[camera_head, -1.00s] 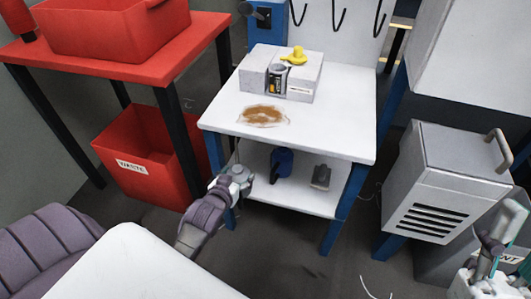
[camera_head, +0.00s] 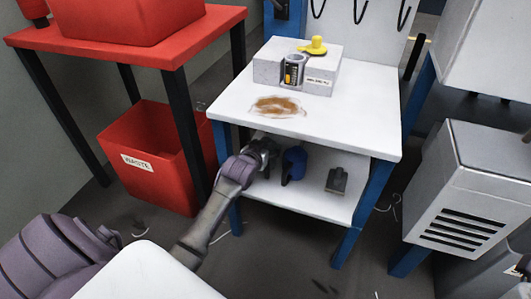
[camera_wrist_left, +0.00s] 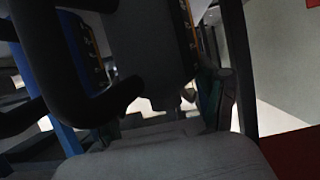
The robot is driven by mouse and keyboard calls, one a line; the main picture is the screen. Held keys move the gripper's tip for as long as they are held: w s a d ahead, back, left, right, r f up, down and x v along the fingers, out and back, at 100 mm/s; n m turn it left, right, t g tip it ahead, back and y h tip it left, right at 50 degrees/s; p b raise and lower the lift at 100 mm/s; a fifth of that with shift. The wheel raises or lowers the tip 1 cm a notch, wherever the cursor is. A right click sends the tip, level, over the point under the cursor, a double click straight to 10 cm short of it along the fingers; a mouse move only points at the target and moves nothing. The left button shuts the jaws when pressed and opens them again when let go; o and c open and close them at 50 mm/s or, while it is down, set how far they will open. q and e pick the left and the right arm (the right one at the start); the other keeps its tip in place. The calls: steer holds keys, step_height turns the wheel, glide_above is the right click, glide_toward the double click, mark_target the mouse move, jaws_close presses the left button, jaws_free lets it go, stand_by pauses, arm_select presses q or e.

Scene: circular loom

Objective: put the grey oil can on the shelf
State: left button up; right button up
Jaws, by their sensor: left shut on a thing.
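My left gripper (camera_head: 262,154) is shut on the grey oil can, at the left front opening between the white top and the lower shelf (camera_head: 308,205). In the head view the can is mostly hidden by the gripper and the tabletop's shadow. In the left wrist view the can's dark grey body (camera_wrist_left: 152,45) fills the upper middle, with a thick dark handle-like curve at the left. I cannot tell whether the can touches the shelf. My right gripper (camera_head: 523,266) shows only as a sliver at the right edge, so its jaws cannot be read.
A blue can (camera_head: 293,163) and a dark grey block-like object (camera_head: 337,180) stand on the lower shelf. A blue table leg (camera_head: 228,165) is close beside my left arm. A red waste bin (camera_head: 150,165) stands left. The shelf's front right is clear.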

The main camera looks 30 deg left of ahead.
arm_select(q)
steer(key=shift+f, duration=0.2)
steer(key=shift+r, duration=0.1)
steer(key=o, duration=1.3)
steer(key=shift+f, duration=0.2)
steer(key=shift+r, duration=0.1)
